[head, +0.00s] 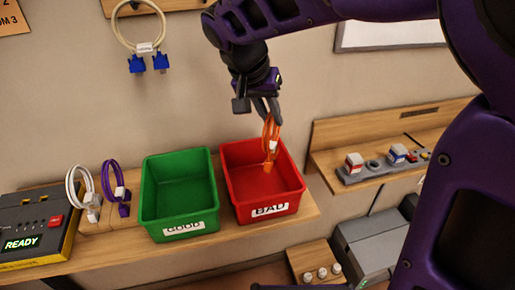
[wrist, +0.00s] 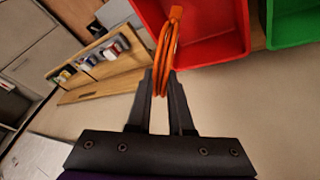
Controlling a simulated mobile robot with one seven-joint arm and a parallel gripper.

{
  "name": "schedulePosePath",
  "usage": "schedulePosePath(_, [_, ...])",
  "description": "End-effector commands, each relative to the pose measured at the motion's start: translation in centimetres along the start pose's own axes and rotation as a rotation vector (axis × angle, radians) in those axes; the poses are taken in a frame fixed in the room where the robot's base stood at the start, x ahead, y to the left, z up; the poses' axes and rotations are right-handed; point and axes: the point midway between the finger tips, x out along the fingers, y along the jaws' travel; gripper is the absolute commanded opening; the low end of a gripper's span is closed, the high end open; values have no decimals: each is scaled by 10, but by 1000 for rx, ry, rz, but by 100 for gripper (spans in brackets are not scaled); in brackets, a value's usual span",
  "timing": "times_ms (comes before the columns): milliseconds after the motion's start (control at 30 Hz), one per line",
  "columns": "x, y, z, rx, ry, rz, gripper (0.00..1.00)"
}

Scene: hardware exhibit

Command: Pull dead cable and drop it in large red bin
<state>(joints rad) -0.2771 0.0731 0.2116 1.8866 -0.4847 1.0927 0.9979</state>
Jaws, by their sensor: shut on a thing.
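An orange cable (head: 268,140) hangs in a loop from my gripper (head: 267,108), with its connector end lowest. My gripper is shut on it, above the red bin. In the wrist view my gripper (wrist: 163,85) has the orange cable (wrist: 168,45) between its fingertips. The red bin (head: 287,204), labelled BAD, stands on the wooden shelf and looks empty inside. The cable's lower end appears over the bin's opening; I cannot tell whether it touches the bin. The red bin (wrist: 215,48) is also at the top of the wrist view.
A green bin (head: 178,228), labelled GOOD, stands just left of the red bin. White (head: 93,205) and purple (head: 122,197) cables stand by a tester (head: 30,232) reading READY. A side shelf (head: 345,146) holds switches at right. A blue-ended cable (head: 137,60) hangs on the wall.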

Motion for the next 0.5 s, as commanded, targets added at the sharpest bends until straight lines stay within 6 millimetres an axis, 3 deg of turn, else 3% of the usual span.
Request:
schedulePosePath(233, [2, -8, 17, -20, 4, -7, 0])
schedulePosePath(500, [25, -12, 26, -21, 3, -7, 0])
